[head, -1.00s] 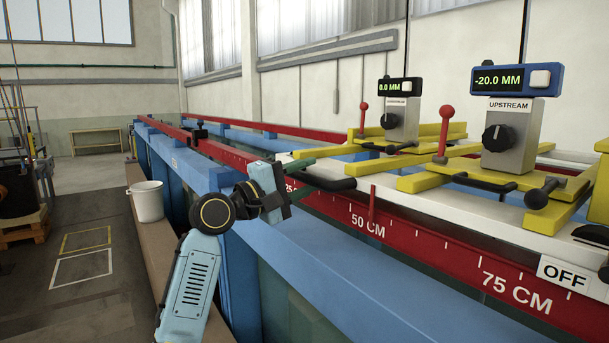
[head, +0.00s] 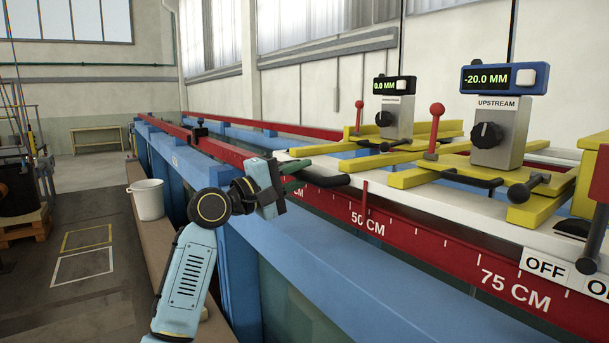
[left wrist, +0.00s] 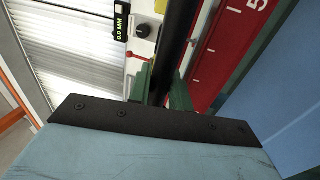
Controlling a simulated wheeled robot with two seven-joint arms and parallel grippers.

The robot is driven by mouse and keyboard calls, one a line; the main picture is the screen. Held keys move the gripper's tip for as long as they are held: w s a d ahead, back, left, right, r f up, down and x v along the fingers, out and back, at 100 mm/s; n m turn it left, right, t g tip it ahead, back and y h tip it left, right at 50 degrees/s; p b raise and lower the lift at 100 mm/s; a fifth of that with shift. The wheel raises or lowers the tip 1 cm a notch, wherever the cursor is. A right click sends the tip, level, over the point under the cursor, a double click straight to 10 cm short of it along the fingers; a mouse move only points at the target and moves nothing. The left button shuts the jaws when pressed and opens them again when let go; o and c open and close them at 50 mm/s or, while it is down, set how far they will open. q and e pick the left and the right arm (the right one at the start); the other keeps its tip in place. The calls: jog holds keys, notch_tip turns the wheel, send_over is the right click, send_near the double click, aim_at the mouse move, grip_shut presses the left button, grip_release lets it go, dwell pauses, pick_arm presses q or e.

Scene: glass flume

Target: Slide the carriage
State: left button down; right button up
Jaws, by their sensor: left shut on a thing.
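The carriage is a long white plate (head: 400,190) with yellow frames, lying along the red rail (head: 430,247) of the flume. My left gripper (head: 296,178) is shut on the black handle (head: 328,181) at the carriage's far left end. In the left wrist view the dark handle bar (left wrist: 178,40) passes between the green fingers. A thin red pointer (head: 364,200) on the carriage stands by the 50 CM label. The upstream gauge box (head: 500,138) reads -20.0 MM, and the smaller downstream gauge (head: 398,115) reads 0.0 MM. My right gripper is out of view.
The red rail runs on to the far left, with a small black block (head: 198,133) on it. The rail between looks clear. A blue flume frame (head: 270,225) lies below. A white bucket (head: 148,200) stands on the ledge at left. An OFF label (head: 545,264) is at right.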

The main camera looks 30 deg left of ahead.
pick_arm(q)
jog(key=shift+w+a, duration=0.1)
jog(key=shift+a, duration=0.1)
jog(key=c, duration=1.7)
grip_release()
jog(key=o, duration=0.4)
jog(key=shift+d, duration=0.2)
jog(key=shift+c, duration=0.2)
jog(key=shift+a, duration=0.1)
jog(key=b+v, duration=0.4)
jog(key=v, duration=0.9)
jog(key=shift+s, duration=0.3)
jog(key=shift+a, duration=0.1)
